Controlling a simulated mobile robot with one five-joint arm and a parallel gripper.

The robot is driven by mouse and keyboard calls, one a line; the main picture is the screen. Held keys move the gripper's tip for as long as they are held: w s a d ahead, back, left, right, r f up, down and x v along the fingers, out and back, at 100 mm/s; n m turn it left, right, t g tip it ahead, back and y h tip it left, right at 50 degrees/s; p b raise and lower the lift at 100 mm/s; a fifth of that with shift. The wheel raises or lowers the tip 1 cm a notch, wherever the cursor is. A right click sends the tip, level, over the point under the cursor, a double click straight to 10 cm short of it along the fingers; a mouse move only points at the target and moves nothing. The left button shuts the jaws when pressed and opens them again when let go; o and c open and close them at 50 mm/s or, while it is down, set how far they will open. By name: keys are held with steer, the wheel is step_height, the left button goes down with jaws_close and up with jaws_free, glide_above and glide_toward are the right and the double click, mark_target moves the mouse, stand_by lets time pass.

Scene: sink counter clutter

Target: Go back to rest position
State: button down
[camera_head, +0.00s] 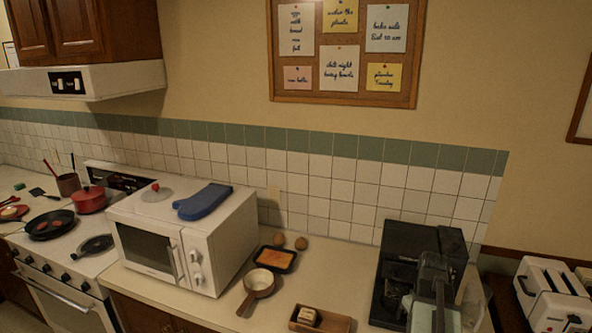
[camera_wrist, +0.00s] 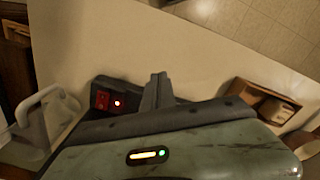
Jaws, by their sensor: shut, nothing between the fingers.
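My gripper (camera_wrist: 158,88) shows in the wrist view with its dark fingers together and nothing between them. It is over the pale counter. In the head view my arm (camera_head: 434,275) is at the lower right, in front of a black appliance (camera_head: 408,240), and hides part of it. The fingertips are hard to make out there. A red switch (camera_wrist: 103,100) on a dark base shows just left of the fingers in the wrist view.
A wooden tray (camera_head: 339,322) holding a small pale block (camera_head: 307,315) is left of my arm. A small pan (camera_head: 260,282), a microwave (camera_head: 185,240) and a stove stand farther left. A white toaster (camera_head: 545,285) is at the far right. A clear jug (camera_wrist: 45,120) shows in the wrist view.

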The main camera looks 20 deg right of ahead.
steer(key=shift+n, duration=0.3)
steer(key=w+a+f+b, duration=0.1)
steer(key=w+a, duration=0.1)
steer(key=a, duration=0.4)
steer(key=w+a+f+b, duration=0.1)
steer(key=w+a, duration=0.2)
steer(key=a, duration=0.3)
steer(key=w+a+f+b, duration=0.1)
steer(key=w+a+f, duration=0.1)
steer(key=a, duration=0.4)
steer(key=shift+w+a, duration=0.4)
steer(key=w+a+f+b, duration=0.1)
steer(key=a+f+b, duration=0.1)
steer(key=a, duration=1.6)
steer(key=shift+b, duration=0.35)
steer(key=shift+d+f, duration=0.1)
